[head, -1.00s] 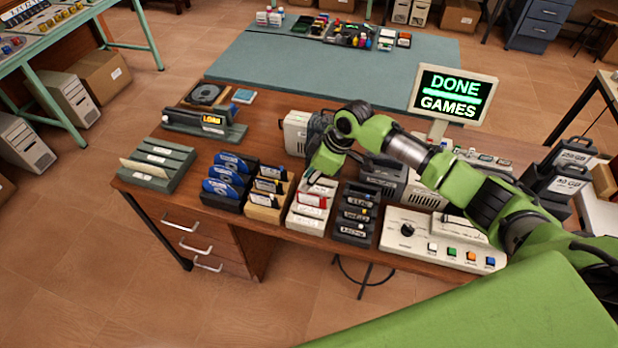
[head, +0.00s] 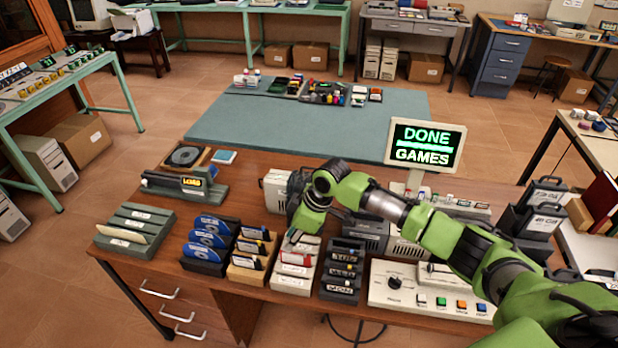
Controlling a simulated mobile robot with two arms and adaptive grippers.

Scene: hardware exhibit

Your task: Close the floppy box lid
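Several floppy boxes stand in a row near the front of the wooden desk (head: 262,297). They are a black box with blue disks (head: 207,245), a tan box (head: 250,255), a white box with a red-labelled disk (head: 294,272) and a dark box with labelled disks (head: 342,272). I cannot make out a separate lid on any of them. My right gripper (head: 296,236) points down at the back edge of the white box; its fingertips are small and partly hidden, so contact and opening are unclear. My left gripper is out of view.
A screen (head: 426,145) reading "DONE GAMES" stands behind my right arm. A control panel (head: 415,295) with coloured buttons is at the right. The teal mat (head: 290,130) is mostly clear.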

